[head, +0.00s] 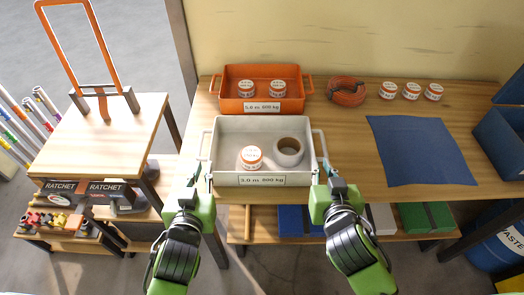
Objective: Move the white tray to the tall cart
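The white tray (229,131) stands on the wooden table near its front edge, with a handle at its left and right ends. It holds a round tin with a white and orange lid (250,157) and a grey-white roll (288,151).
An orange tray (262,104) with two tins is directly behind the white tray. An orange coil (347,91), several tins (411,91) and a blue mat (420,150) lie to the right. A lower bench (140,215) holds RATCHET boxes (110,190). A gap separates cart and table.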

